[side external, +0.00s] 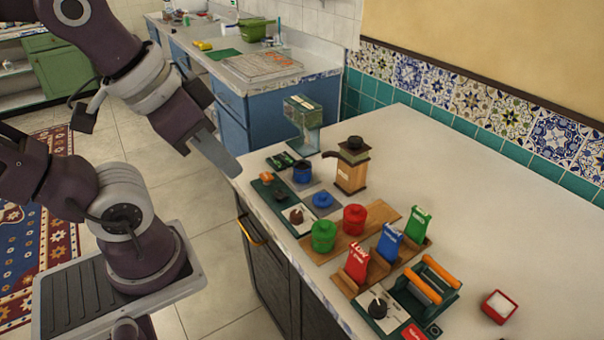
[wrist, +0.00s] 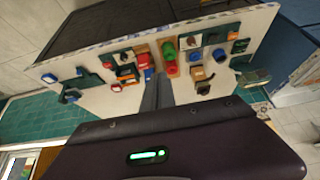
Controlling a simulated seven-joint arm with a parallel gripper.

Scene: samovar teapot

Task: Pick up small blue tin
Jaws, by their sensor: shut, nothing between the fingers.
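A small dark blue tin (side external: 303,172) stands toward the far left part of the counter in the side external view, left of the wooden grinder. A flat round blue lid-like piece (side external: 322,199) lies in front of it. In the wrist view, the blue tin (wrist: 219,55) appears small, right of the fingers, with the blue piece (wrist: 195,56) beside it. My gripper (side external: 216,156) is shut and empty. It hangs beyond the counter's left edge, above and left of the tin and clear of it. In the wrist view its fingers (wrist: 158,93) lie together.
The wooden grinder (side external: 352,165) and a clear-bodied dispenser (side external: 303,122) stand near the tin. Green (side external: 323,236) and red (side external: 354,220) canisters are nearer the camera. Colored cartons and an orange-handled rack (side external: 430,280) stand farther right. The counter's right side is mostly clear.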

